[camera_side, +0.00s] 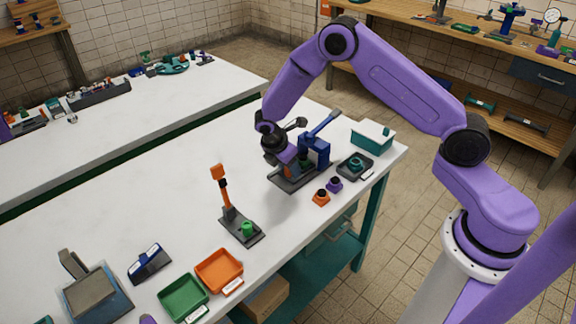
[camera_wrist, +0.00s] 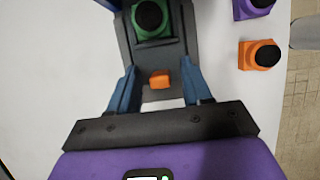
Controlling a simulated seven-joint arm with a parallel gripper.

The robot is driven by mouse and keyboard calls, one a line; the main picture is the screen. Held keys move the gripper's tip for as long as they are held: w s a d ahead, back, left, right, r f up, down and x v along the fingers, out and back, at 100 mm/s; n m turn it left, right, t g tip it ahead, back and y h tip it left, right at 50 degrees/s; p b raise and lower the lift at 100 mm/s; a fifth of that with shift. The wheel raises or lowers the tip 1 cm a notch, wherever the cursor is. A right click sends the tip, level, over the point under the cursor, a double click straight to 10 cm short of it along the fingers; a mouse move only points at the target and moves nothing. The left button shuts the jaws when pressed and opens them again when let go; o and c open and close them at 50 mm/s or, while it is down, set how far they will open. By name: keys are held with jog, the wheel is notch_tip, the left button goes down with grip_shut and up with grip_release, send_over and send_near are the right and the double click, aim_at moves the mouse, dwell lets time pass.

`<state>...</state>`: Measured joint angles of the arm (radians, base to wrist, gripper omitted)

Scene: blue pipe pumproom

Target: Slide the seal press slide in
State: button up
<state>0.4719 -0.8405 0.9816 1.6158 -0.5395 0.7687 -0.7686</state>
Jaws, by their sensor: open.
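The seal press (camera_side: 316,150) is a blue frame with a lever on a dark base near the table's right end. Its dark grey slide (camera_wrist: 150,62) shows in the wrist view, with a green part with a black round top (camera_wrist: 150,17) at the far end and an orange tab (camera_wrist: 160,80) at the near end. My gripper (camera_wrist: 158,75) is open, with one blue finger on each side of the orange tab. Gaps show between the tab and both fingers. In the side view my wrist hides much of the slide and the fingertips.
An orange part (camera_side: 321,197) and a purple part (camera_side: 334,184) stand by the press. A dark tray (camera_side: 368,175) and a teal box (camera_side: 372,135) are at right. An orange-handled lever device (camera_side: 222,195), orange bin (camera_side: 219,270) and green bin (camera_side: 183,297) stand at left. Table between is clear.

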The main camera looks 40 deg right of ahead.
aim_at(301, 158)
jog(key=shift+f, duration=0.1)
grip_shut()
jog(key=shift+d, duration=2.6)
grip_release()
jog(key=shift+d, duration=0.1)
jog(key=shift+a, duration=0.25)
jog(key=shift+a+r, duration=0.15)
jog(key=shift+r, duration=0.25)
jog(key=v, duration=1.6)
jog(key=shift+r, duration=0.25)
